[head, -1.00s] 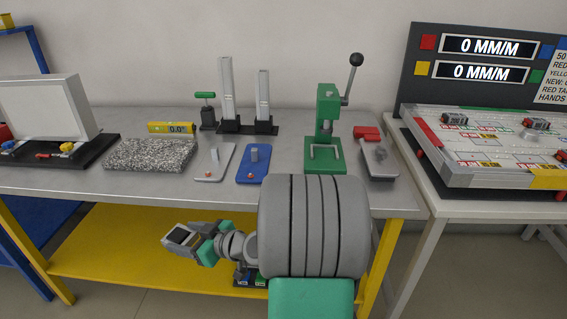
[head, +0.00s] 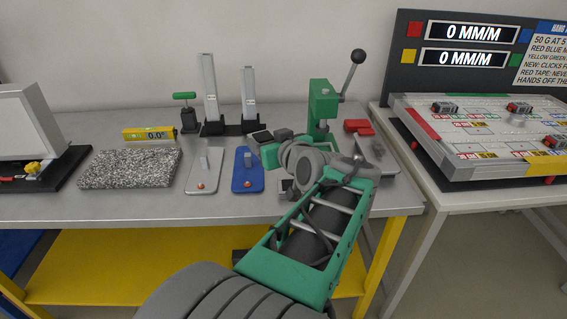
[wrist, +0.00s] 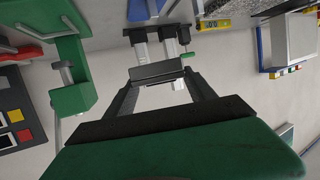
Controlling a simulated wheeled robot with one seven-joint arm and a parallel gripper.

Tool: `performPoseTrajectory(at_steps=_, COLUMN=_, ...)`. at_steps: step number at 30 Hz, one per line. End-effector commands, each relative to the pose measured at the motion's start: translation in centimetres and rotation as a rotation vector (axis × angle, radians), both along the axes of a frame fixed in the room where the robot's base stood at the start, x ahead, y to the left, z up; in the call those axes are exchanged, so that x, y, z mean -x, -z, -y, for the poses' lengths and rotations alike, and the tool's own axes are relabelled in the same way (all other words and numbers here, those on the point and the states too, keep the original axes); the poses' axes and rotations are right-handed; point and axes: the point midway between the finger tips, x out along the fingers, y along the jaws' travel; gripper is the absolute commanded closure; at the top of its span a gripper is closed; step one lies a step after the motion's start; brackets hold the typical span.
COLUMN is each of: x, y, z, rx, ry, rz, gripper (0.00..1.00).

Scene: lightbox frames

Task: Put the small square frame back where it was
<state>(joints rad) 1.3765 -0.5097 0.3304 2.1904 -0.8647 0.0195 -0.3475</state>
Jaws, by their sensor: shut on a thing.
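My gripper (head: 273,136) is above the workbench, in front of the green press and right of the two upright posts. In the wrist view my gripper (wrist: 158,82) is shut, with a dark, narrow piece (wrist: 155,71) across its fingertips. This is probably the small square frame seen edge-on; its square outline cannot be made out. In the head view the held piece cannot be told apart clearly from the dark fingers. It appears held above the bench, not resting on it.
The green press (head: 323,104) stands close behind my wrist. Two grey posts (head: 209,90) stand on a black base. A blue plate (head: 247,172), a grey plate (head: 205,170), a granite slab (head: 130,168) and a yellow level (head: 149,134) lie leftward. The bench front is partly bare.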

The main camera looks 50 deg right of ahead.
Motion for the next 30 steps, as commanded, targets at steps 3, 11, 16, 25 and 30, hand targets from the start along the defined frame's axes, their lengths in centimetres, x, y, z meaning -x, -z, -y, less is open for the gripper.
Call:
performPoseTrajectory(at_steps=3, x=-0.4, y=1.0, z=1.7, rx=-0.007, ry=0.001, rz=-0.001, gripper=0.91)
performPoseTrajectory(at_steps=11, x=-1.6, y=3.6, z=7.7, rx=-0.006, ry=0.001, rz=-0.001, gripper=0.91)
performPoseTrajectory(at_steps=16, x=-2.3, y=7.3, z=11.1, rx=-0.006, ry=0.001, rz=-0.001, gripper=0.91)
performPoseTrajectory(at_steps=25, x=-2.8, y=10.6, z=13.5, rx=-0.003, ry=0.001, rz=-0.001, gripper=0.91)
performPoseTrajectory(at_steps=30, x=-2.7, y=12.9, z=13.5, rx=-0.001, ry=0.001, rz=-0.001, gripper=0.91)
